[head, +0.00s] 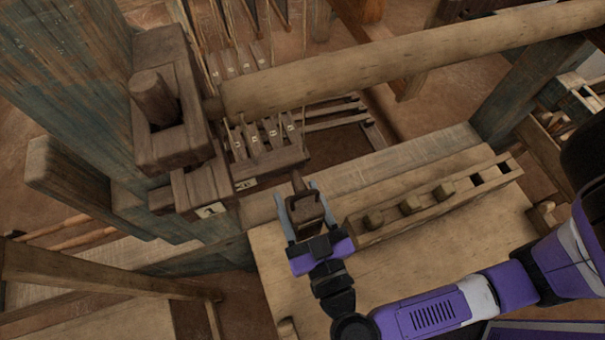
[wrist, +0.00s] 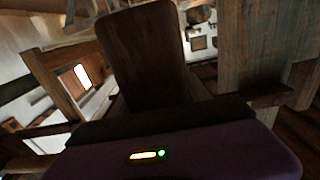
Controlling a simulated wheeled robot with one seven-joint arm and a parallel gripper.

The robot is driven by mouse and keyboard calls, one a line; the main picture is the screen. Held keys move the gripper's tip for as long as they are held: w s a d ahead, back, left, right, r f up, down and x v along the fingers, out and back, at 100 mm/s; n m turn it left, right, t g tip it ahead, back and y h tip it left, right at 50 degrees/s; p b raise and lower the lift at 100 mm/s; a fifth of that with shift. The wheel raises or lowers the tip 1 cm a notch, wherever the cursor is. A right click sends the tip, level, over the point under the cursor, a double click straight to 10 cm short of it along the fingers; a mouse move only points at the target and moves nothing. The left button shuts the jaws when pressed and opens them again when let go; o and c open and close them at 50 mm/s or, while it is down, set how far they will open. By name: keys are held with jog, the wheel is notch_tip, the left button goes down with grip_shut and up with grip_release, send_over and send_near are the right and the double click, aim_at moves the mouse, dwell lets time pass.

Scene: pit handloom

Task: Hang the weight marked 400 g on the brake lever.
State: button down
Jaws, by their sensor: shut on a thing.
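My gripper (head: 305,220) is shut on a dark brown wooden block (head: 307,210), held between its two pale fingers above the near bench. A narrow top part of the block points away from my gripper. In the wrist view the block (wrist: 145,60) fills the upper middle, with its face in shadow. No mark can be read on it, so I cannot tell whether it is the 400 g weight. I cannot pick out the brake lever for certain among the loom's wooden parts.
A wooden rack (head: 395,228) right of my gripper holds several small blocks (head: 410,204) and has open slots at its right. A thick round beam (head: 400,62) crosses behind. A post with a peg (head: 155,98) stands at left. The bench front (head: 400,270) is partly clear.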

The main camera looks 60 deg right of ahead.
jog(key=x, duration=0.4)
jog(key=shift+f, duration=0.3)
dwell(0.4)
jog(key=shift+b, duration=0.3)
